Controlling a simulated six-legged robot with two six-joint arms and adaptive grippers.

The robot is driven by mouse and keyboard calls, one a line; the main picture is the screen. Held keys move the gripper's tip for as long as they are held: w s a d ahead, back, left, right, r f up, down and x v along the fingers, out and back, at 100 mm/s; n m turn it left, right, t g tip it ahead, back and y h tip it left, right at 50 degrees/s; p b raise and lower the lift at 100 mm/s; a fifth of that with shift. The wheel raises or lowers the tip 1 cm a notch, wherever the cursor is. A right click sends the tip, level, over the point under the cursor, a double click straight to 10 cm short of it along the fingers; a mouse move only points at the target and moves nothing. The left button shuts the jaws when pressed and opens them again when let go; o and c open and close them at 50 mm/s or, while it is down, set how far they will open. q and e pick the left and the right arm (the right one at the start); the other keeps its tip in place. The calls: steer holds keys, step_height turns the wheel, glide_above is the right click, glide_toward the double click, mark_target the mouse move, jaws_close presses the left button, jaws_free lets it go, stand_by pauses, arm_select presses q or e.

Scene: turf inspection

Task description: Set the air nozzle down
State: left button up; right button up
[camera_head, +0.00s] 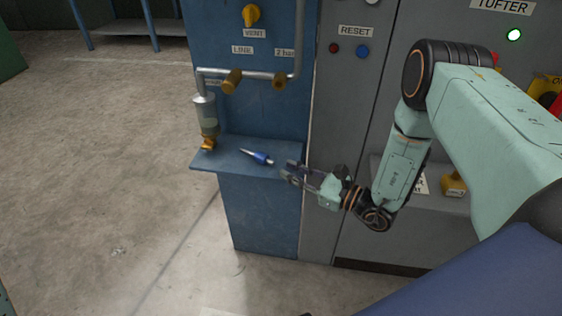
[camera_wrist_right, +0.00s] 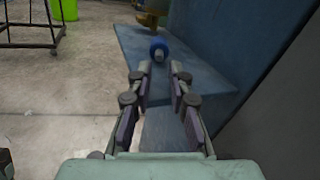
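The air nozzle (camera_head: 260,157), blue with a thin pale tip, lies on the blue shelf (camera_head: 226,157) of the blue cabinet in the head view. Its round blue end (camera_wrist_right: 158,46) shows ahead of the fingers in the right wrist view. My right gripper (camera_head: 288,172) is just to the right of the nozzle, near the shelf's right end. In the wrist view its fingers (camera_wrist_right: 161,72) are apart with nothing between them, and a gap separates them from the nozzle. My left gripper is in neither view.
A filter bowl with a yellow base (camera_head: 207,142) stands at the shelf's left. Yellow valve handles (camera_head: 232,80) and a pipe are above. The grey panel (camera_head: 345,95) with buttons is close on the right. The floor at left is clear.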

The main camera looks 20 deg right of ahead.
steer(key=p+v, duration=0.1)
steer(key=v, duration=0.7)
steer(key=shift+w+d, duration=0.1)
